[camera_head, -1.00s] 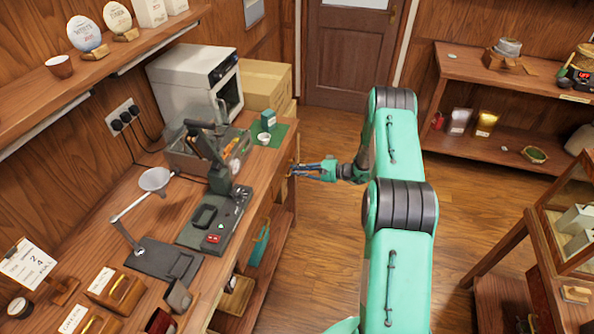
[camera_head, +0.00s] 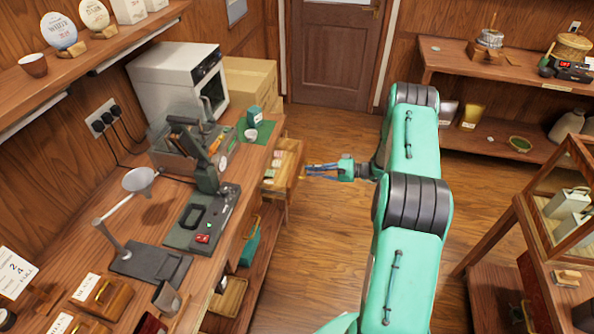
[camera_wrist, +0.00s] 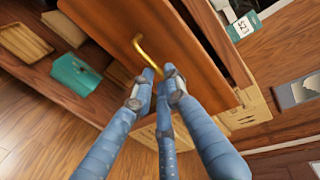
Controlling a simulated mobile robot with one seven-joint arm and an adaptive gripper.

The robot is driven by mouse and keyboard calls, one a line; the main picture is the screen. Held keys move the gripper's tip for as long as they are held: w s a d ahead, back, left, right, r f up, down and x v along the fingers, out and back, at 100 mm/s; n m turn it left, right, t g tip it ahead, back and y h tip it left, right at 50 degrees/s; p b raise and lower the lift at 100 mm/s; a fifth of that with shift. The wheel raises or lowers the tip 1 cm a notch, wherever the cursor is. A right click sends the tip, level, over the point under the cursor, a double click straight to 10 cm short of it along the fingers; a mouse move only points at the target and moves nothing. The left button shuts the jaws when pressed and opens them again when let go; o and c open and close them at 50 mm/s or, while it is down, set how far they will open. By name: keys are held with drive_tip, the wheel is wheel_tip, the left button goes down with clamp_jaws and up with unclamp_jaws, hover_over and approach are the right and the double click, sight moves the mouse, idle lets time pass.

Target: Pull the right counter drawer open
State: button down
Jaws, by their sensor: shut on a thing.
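The right counter drawer (camera_head: 283,168) is pulled out from the counter's front edge, with its inside and some light contents showing in the head view. Its wooden front (camera_wrist: 180,55) fills the middle of the wrist view. A brass bar handle (camera_wrist: 146,57) is fixed on that front. My gripper (camera_head: 308,171) is in front of the drawer; in the wrist view my gripper (camera_wrist: 158,78) has its blue fingers closed together at one end of the handle, shut on it. The fingertips hide that end of the handle.
The counter (camera_head: 150,215) carries a lamp, a scale-like device and a white oven (camera_head: 180,85). A teal box (camera_head: 249,245) sits on the shelf below. The floor (camera_head: 310,235) in front is clear. A display case (camera_head: 570,200) stands at right.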

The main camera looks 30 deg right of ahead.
drive_tip(key=f+b+v, duration=0.2)
drive_tip(key=f+v, duration=0.1)
drive_tip(key=v, duration=1.3)
drive_tip(key=shift+s+d+f, duration=0.3)
drive_tip(key=shift+s+d, duration=0.1)
drive_tip(key=shift+s, duration=0.05)
drive_tip(key=c, duration=1.7)
unclamp_jaws()
drive_tip(key=shift+v, duration=6)
drive_tip(key=shift+w+r, duration=0.1)
drive_tip(key=shift+r, duration=0.05)
